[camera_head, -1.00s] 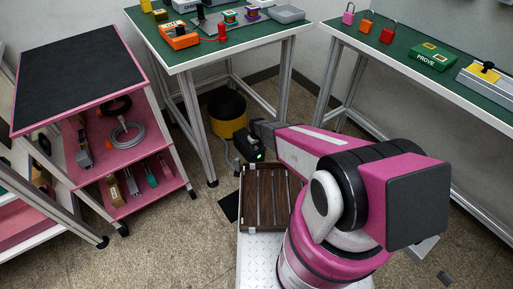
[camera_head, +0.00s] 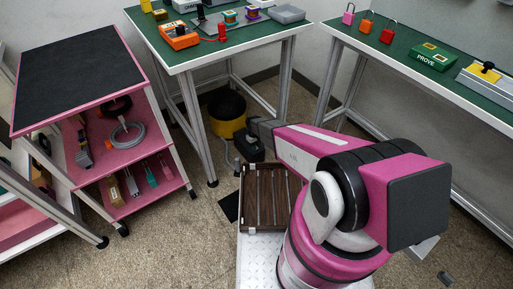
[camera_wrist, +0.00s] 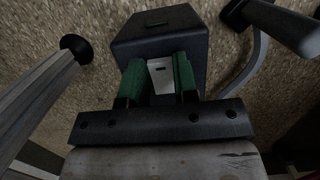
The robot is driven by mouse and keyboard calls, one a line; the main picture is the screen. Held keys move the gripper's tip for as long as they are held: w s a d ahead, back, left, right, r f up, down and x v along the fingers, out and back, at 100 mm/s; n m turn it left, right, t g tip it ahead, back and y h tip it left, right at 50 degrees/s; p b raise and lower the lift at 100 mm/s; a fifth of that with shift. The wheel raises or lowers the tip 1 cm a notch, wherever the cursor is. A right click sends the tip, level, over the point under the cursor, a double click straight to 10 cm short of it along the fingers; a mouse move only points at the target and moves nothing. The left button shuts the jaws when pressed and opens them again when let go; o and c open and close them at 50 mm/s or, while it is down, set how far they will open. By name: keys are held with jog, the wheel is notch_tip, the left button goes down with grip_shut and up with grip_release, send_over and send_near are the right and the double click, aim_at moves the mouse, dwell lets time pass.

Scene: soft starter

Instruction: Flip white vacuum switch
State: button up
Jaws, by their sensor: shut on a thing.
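In the wrist view, the green fingers of my gripper (camera_wrist: 160,82) stand on either side of a white switch piece (camera_wrist: 161,74) with a small dark slot. The piece is on a dark box-shaped housing (camera_wrist: 157,32) and fills the gap between the fingers. My gripper is shut on this white piece. In the head view the black housing (camera_head: 247,147) shows under the end of my arm. The switch and fingertips are hidden there. The yellow and black vacuum drum (camera_head: 227,112) stands on the floor behind it.
A grey hose (camera_wrist: 252,58) curves right of the housing. A table leg (camera_wrist: 38,98) with a black foot is at left. The green-topped table (camera_head: 245,38) stands above the vacuum, with a pink shelf cart (camera_head: 80,75) at left. A brown slatted crate (camera_head: 265,195) is below my arm.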

jog(key=shift+w+a+g+h, duration=0.1)
jog(key=shift+w+g+h, duration=0.05)
jog(key=shift+g+h, duration=0.2)
jog(key=o, duration=0.9)
jog(key=shift+r, duration=0.2)
jog(key=v, duration=1)
jog(key=shift+w+r, duration=0.1)
jog(key=shift+r, duration=0.15)
